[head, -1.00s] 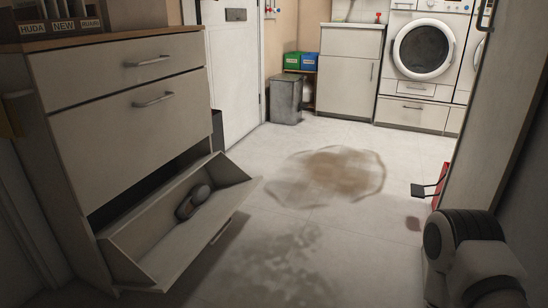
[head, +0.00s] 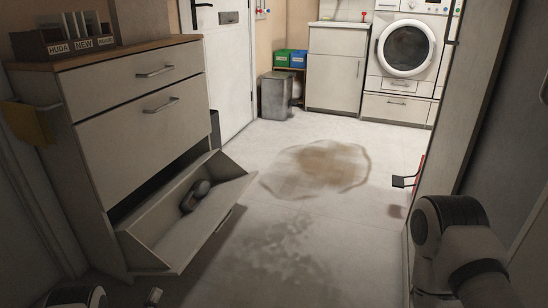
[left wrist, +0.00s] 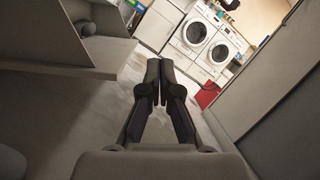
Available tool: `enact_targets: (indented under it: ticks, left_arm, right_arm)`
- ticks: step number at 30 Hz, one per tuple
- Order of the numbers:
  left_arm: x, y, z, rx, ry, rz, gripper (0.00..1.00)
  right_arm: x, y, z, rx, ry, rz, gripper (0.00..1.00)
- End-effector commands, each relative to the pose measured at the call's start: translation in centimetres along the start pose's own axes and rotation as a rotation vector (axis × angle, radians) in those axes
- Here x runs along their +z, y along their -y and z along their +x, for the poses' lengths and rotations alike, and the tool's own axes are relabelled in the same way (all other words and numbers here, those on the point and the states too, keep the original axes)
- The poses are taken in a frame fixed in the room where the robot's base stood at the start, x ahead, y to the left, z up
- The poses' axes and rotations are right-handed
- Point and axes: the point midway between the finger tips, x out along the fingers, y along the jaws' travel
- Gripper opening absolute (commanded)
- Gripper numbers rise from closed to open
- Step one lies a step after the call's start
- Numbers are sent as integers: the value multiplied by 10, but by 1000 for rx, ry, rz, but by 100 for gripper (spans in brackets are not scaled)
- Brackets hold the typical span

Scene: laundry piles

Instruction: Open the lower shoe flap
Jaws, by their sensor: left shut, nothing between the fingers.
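The lower shoe flap (head: 190,228) of the white cabinet is tilted open in the head view, with its bar handle (head: 222,218) on the front. A grey shoe (head: 195,195) lies inside it. The flap also shows at the upper left of the left wrist view (left wrist: 72,58), with a dark shoe (left wrist: 86,28) in it. My left gripper (left wrist: 153,68) is shut and empty, apart from the flap and to its right in that view. In the head view only a small part of it (head: 153,297) shows at the bottom edge, below the flap. My right gripper is out of view.
The upper flap (head: 145,140) and drawer (head: 135,82) are closed. A brown puddle stain (head: 318,168) lies on the open floor. My right arm is by a tall panel (head: 455,130) at the right. Washing machines (head: 408,48) and a grey bin (head: 277,97) stand at the back.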

Motion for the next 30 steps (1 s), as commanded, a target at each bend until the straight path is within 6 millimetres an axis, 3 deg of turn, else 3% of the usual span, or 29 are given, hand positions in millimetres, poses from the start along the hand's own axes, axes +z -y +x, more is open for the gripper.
enact_targets:
  ticks: [1,5,10,13,17,20,23,26,30]
  left_arm:
    - [25,21,16,-8,5,-4,0]
    - [68,65,48,-14,10,-23,0]
    - [136,141,95,46,-42,-93,0]
    - [167,183,112,133,-113,-219,0]
    - [200,234,118,313,-222,-465,0]
    - [219,269,105,507,-291,-690,0]
    - [234,300,74,761,-321,-936,0]
    - [246,328,22,1085,-279,-1188,0]
    - [251,353,-66,1548,-65,-1450,0]
  right_arm:
    - [0,0,-29,0,0,0,40]
    - [0,0,-76,0,1,-1,40]
    - [0,1,-167,0,1,-2,40]
    - [0,2,-220,0,2,-3,40]
    - [0,2,-285,0,3,-4,40]
    - [0,2,-330,0,4,-5,40]
    - [0,3,-368,0,5,-6,40]
    - [0,3,-395,-1,5,-8,40]
    - [0,3,-404,-1,6,-9,40]
